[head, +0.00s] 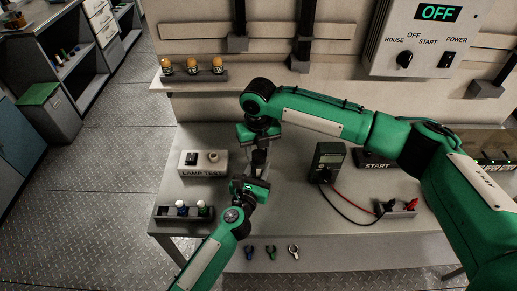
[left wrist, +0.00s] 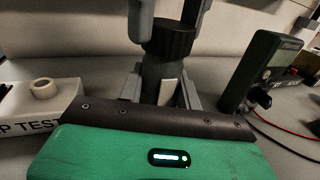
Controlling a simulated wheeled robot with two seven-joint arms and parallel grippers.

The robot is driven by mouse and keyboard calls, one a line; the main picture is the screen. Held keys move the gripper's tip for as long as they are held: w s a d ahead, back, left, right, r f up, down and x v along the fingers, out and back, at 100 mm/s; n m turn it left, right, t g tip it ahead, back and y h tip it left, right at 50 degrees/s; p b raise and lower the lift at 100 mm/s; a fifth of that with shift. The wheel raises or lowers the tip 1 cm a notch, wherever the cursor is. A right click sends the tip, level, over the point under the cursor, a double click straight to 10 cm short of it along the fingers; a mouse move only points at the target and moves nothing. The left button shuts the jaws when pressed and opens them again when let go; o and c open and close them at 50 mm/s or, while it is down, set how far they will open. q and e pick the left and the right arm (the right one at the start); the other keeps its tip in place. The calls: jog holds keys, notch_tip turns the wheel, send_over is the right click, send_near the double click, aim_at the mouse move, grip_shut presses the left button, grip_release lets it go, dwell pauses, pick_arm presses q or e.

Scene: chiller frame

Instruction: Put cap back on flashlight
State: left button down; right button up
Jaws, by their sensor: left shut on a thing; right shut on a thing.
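A dark flashlight (left wrist: 158,78) stands upright in the left wrist view, between the fingers of my left gripper (left wrist: 162,92). A black ribbed cap (left wrist: 170,38) sits at its top end, and my right gripper's fingers close on it from above. I cannot tell whether the cap is fully seated or only touching. In the head view my left gripper (head: 252,182) is below and my right gripper (head: 259,142) above, with the flashlight (head: 259,160) short and partly hidden between them. Both grippers are shut on their parts, lined up over the bench.
A lamp test box (head: 203,163) is left of the grippers, with a small bulb rack (head: 183,213) in front. A multimeter (head: 327,161) with red and black leads is close on the right. The bench's front edge (head: 330,236) has several hooks below.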

jog(key=shift+f, duration=0.3)
